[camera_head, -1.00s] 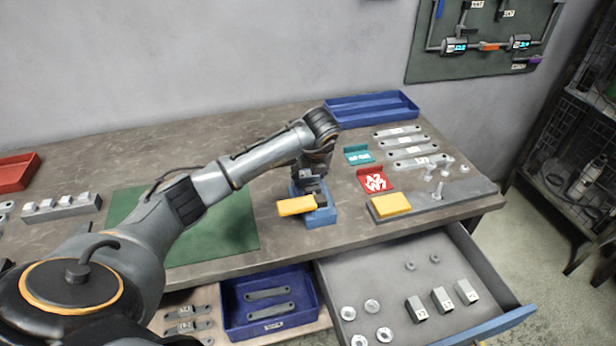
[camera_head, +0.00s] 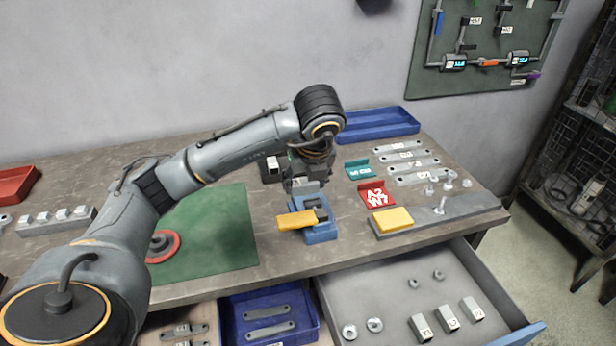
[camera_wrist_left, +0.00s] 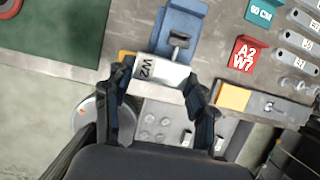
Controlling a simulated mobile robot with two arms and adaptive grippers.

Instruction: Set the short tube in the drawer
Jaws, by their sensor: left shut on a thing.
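My left gripper (camera_wrist_left: 158,90) is shut on the short tube (camera_wrist_left: 157,73), a pale grey metal piece with a W2 label. In the head view the gripper (camera_head: 304,182) is just above the blue vise-like fixture (camera_head: 322,232) with a yellow part. The tube is small and partly hidden by the fingers there, and I cannot tell exactly how far it is above the fixture. The grey drawer (camera_head: 385,290) with a blue front stands open below the bench, right of the fixture. My right gripper is not in view.
The drawer holds several washers and nuts, and labelled grey blocks (camera_head: 447,316) towards its front right. Its back middle has bare room. A grey plate with a yellow block (camera_head: 393,219) lies on the bench above it. A red A2 W7 sign (camera_head: 376,195) stands near the fixture.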

